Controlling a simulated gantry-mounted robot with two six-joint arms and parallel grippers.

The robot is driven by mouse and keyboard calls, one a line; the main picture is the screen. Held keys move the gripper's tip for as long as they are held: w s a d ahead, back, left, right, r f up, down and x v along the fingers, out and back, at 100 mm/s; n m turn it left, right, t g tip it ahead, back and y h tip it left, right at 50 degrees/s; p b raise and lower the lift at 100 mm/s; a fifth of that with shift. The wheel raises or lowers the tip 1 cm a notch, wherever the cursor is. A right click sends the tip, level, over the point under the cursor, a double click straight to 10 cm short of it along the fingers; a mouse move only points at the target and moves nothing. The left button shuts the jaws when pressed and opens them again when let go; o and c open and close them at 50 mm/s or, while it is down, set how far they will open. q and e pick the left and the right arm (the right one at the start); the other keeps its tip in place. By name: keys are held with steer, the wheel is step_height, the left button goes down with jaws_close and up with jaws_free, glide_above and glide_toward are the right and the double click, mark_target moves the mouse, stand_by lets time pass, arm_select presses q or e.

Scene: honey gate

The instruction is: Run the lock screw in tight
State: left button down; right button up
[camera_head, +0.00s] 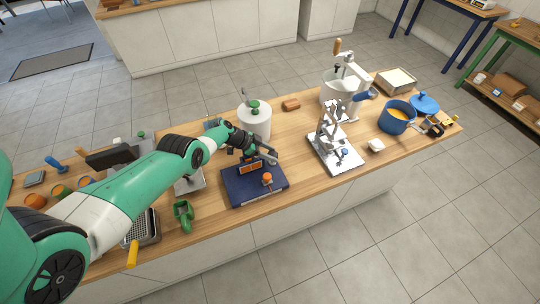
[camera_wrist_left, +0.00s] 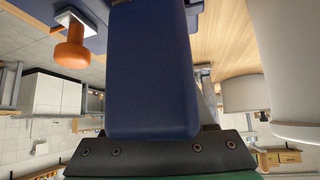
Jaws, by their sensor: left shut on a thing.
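A dark blue fixture (camera_head: 240,193) lies near the front edge of the wooden table in the head view. An orange knob (camera_head: 267,178), which looks like the lock screw, stands at its right side. An orange-framed part (camera_head: 250,167) stands on the fixture. My left gripper (camera_head: 260,156) is over its rear, apart from the knob. It is shut on a blue upright part (camera_wrist_left: 150,75) that fills the middle of the wrist view; its fingertips are largely hidden. My right gripper is not in view.
A white pot (camera_head: 254,123) stands just behind my left gripper. A green clamp-like tool (camera_head: 183,214) lies left of the fixture. A metal stand on a plate (camera_head: 335,152) is to the right, with a blue pot (camera_head: 396,118) beyond. Bare wood lies between fixture and plate.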

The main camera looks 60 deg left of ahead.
arm_select(q)
steer(key=shift+r, duration=0.15)
stand_by(0.4)
steer(key=c, duration=0.5)
jaws_free()
steer(key=shift+s, duration=0.1)
step_height(320, 180, up, 5)
steer(key=p, duration=0.5)
steer(key=shift+s+d+f, duration=0.1)
steer(key=shift+f, duration=0.1)
steer(key=s+d+r+p, duration=0.2)
steer(key=s+d+p, duration=0.1)
steer(key=p, duration=0.4)
steer(key=s+d+r+p, duration=0.3)
steer(key=d+p, duration=0.1)
steer(key=p, duration=0.4)
steer(key=s+d+r+p, duration=0.2)
steer(key=d+r+p, duration=0.1)
steer(key=p, duration=0.5)
steer(key=shift+s+d+r, duration=0.15)
steer(key=shift+s+d, duration=0.1)
steer(key=shift+s, duration=0.15)
